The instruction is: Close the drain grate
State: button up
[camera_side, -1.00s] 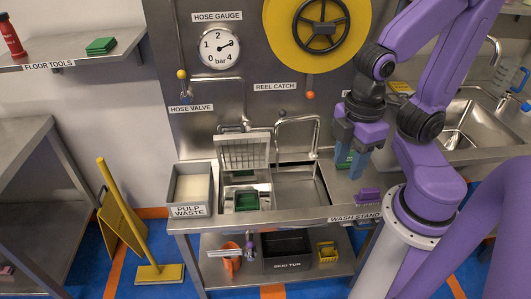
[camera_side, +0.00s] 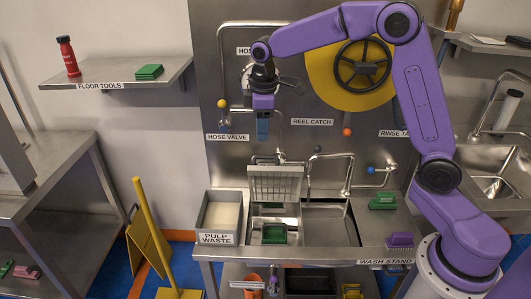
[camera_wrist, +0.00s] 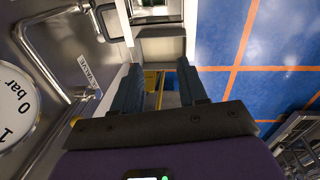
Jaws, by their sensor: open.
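The drain grate (camera_side: 275,183) is a pale slotted panel. It stands raised, nearly upright, at the back of the left basin (camera_side: 292,222), which is uncovered. A green block-like item (camera_side: 274,234) lies in that basin. My gripper (camera_side: 263,138) is above the grate in the side view, in front of the steel back panel, with its blue fingers pointing down. In the wrist view my gripper (camera_wrist: 160,88) has its two fingers wide apart, with nothing held between them. I cannot clearly make out the grate in the wrist view.
The pulp waste bin (camera_side: 219,217) stands left of the basin. A green item (camera_side: 382,201) and a purple brush (camera_side: 399,240) lie on the right counter. The tap (camera_side: 347,172) rises behind the right basin. The hose valve (camera_side: 222,104) and yellow reel (camera_side: 365,80) are on the back panel.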

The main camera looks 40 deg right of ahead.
jog(key=m, duration=0.1)
send_over(265, 156)
jog(key=s+a, duration=0.2)
notch_tip(265, 156, down, 2)
jog(key=shift+h, duration=0.3)
jog(key=f, duration=0.5)
jog(key=w+d+f, duration=0.1)
jog(key=f, duration=0.5)
jog(key=d+f, duration=0.1)
jog(key=f, duration=0.5)
jog(key=shift+w+f, duration=0.15)
jog(key=shift+w, duration=0.25)
grip_shut()
